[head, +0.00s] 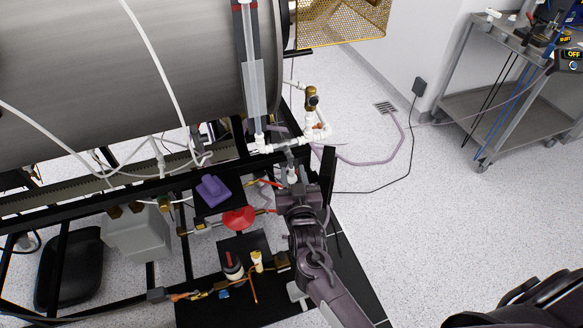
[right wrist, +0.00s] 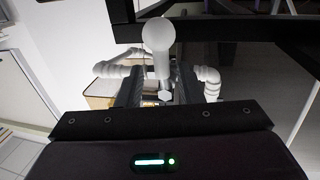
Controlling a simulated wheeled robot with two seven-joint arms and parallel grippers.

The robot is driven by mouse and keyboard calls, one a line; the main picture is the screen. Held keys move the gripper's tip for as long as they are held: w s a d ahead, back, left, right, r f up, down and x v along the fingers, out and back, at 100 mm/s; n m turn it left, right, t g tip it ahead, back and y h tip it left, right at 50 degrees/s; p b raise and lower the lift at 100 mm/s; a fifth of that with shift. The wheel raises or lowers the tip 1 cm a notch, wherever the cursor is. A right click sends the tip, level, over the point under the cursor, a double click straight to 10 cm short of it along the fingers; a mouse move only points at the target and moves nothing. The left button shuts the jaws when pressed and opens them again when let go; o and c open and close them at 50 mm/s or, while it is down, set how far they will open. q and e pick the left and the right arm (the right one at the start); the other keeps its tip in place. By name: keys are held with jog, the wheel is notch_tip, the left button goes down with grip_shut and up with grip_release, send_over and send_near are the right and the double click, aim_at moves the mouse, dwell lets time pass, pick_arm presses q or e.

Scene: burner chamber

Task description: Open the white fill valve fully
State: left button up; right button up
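The white fill valve shows in the right wrist view as a white handle (right wrist: 158,38) with a rounded end, joined to white pipe fittings. In the head view a small white part of it (head: 292,174) shows right at the tip of my right gripper (head: 291,180), and the rest is hidden. In the right wrist view the two dark fingers of my right gripper (right wrist: 159,88) stand apart, one on each side of the handle. Gaps show between fingers and handle; whether either finger touches it is unclear. My left gripper is not in view.
White pipes with a brass fitting (head: 311,98) stand just beyond the gripper. The black frame (head: 327,172) is close on its right. A red handle (head: 238,218) and a purple one (head: 212,190) lie to the left. The floor (head: 440,220) on the right is clear.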

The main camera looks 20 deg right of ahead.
jog(key=shift+w, duration=0.65)
jog(key=shift+w+d, duration=0.1)
jog(key=shift+w, duration=0.45)
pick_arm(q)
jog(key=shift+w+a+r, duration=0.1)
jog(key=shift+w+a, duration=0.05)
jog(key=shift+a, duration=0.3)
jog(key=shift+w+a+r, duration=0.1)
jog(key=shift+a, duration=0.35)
pick_arm(e)
jog(key=c, duration=0.7)
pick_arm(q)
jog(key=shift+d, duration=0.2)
pick_arm(e)
grip_shut()
